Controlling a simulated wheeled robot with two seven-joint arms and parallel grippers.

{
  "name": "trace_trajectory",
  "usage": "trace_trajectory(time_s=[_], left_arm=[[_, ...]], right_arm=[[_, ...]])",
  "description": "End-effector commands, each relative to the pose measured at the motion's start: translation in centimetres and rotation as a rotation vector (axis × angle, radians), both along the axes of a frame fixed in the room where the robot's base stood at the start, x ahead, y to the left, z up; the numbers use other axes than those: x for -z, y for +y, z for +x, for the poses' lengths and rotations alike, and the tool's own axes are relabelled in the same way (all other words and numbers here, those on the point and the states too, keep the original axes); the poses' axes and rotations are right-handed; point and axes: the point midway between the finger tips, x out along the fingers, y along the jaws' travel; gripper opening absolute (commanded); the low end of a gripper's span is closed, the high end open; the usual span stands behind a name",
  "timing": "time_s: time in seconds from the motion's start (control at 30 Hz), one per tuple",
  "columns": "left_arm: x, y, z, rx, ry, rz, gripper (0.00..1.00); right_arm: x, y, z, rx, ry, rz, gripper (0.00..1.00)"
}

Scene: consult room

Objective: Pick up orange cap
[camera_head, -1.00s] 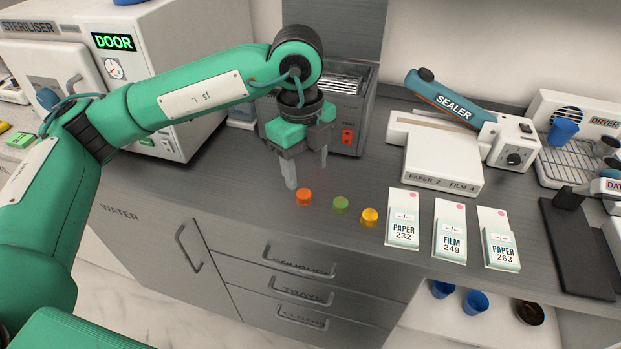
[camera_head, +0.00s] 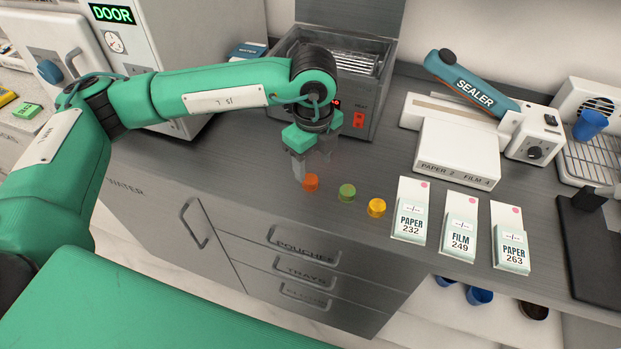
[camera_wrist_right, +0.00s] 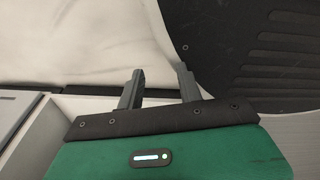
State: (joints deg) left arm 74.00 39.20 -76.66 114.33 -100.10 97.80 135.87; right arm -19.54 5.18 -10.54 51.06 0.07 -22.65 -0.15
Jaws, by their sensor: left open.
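The orange cap (camera_head: 311,183) stands on the grey worktop, at the left end of a short row with a green cap (camera_head: 347,192) and a yellow cap (camera_head: 377,207). My left gripper (camera_head: 312,168) points down just behind the orange cap in the picture, fingers apart and empty. One finger shows just left of the cap; the other is partly hidden. I cannot tell the exact height of the fingertips over the worktop. My right gripper (camera_wrist_right: 160,70) shows in the right wrist view with its two fingers apart and nothing between them.
A grey heated unit (camera_head: 350,100) with a red switch stands behind my left gripper. The worktop's front edge is close to the caps.

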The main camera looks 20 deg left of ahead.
Motion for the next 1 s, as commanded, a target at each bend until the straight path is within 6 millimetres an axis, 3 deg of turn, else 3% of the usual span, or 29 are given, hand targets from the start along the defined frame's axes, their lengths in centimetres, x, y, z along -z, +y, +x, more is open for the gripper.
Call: trace_trajectory(time_s=[0.3,0.57,0.8,1.0], left_arm=[[4.1,0.6,-0.2,0.0,0.002,0.0,0.56],[4.5,0.5,-0.2,0.0,0.0,-0.001,0.56],[4.5,0.5,-0.2,0.0,0.0,-0.001,0.11],[4.5,0.5,-0.2,0.0,0.0,-0.001,0.08]], right_arm=[[-0.2,-0.4,-2.0,-0.002,0.019,-0.004,0.36],[-0.1,-0.5,-2.3,-0.002,0.024,-0.004,0.36],[-0.2,-0.1,-1.8,-0.001,0.015,0.001,0.36],[-0.2,0.3,-1.7,-0.001,0.014,0.004,0.36]])
